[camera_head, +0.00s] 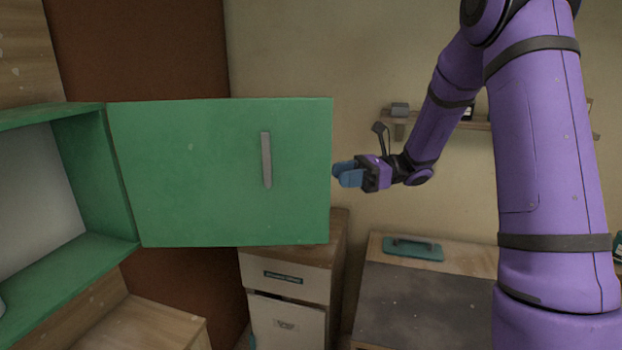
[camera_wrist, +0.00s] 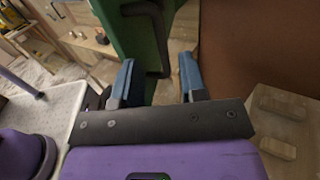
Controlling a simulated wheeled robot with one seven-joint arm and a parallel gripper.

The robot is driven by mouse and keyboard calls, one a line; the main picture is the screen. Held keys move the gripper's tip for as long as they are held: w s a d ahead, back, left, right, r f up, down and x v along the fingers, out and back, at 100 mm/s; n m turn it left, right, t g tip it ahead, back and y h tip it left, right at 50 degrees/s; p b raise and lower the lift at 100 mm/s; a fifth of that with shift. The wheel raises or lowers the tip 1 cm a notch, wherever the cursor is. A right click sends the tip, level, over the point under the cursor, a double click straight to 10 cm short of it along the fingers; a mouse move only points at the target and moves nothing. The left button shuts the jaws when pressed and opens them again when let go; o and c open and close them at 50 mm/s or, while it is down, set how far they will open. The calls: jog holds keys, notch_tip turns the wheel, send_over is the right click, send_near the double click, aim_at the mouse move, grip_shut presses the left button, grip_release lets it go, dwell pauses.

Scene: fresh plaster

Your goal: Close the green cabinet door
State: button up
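The green cabinet door (camera_head: 205,175) stands wide open at the left of the head view, hinged at the right side of the green cabinet (camera_head: 88,170), whose pale inside shows. A grey vertical bar handle (camera_head: 266,160) is on the door's visible face. My gripper (camera_head: 345,172) is just right of the door's free edge. In the wrist view my gripper (camera_wrist: 158,82) is open, with its two blue fingers apart and nothing between them. The door (camera_wrist: 130,38) and its dark handle (camera_wrist: 158,40) show beyond the fingers. I cannot tell whether a finger touches the door.
A small drawer unit (camera_head: 290,272) stands below the door. A dark-topped counter with a teal-handled tray (camera_head: 405,247) is right of it. A wall shelf (camera_head: 480,122) is behind my arm. A wooden surface (camera_head: 150,325) lies below the cabinet.

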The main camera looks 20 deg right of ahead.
aim_at(312, 178)
jog(key=a, duration=0.7)
jog(key=shift+w+a, duration=0.25)
jog(key=shift+w, duration=0.05)
grip_shut()
